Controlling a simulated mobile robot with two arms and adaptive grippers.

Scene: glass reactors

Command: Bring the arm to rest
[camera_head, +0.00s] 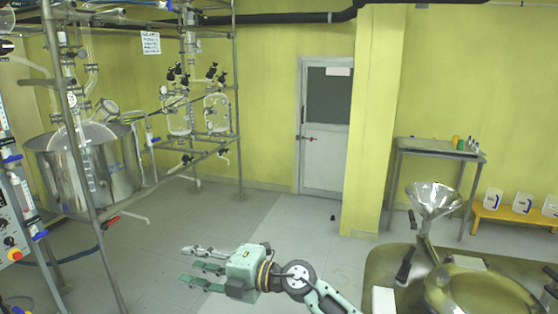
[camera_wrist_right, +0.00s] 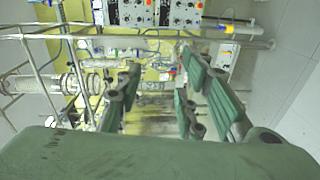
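My right gripper (camera_head: 196,267) reaches in from the bottom of the head view and points left above the tiled floor. Its green fingers are spread apart with nothing between them. In the right wrist view the fingers (camera_wrist_right: 156,92) also stand apart and empty, with blurred lab equipment behind them. My right arm (camera_head: 300,275) runs from the gripper to the bottom edge of the head view. My left gripper does not show.
A metal frame with glass vessels (camera_head: 217,112) and a large steel vat (camera_head: 95,170) stand at the left. The floor (camera_head: 265,220) towards the white door (camera_head: 325,160) is mostly clear.

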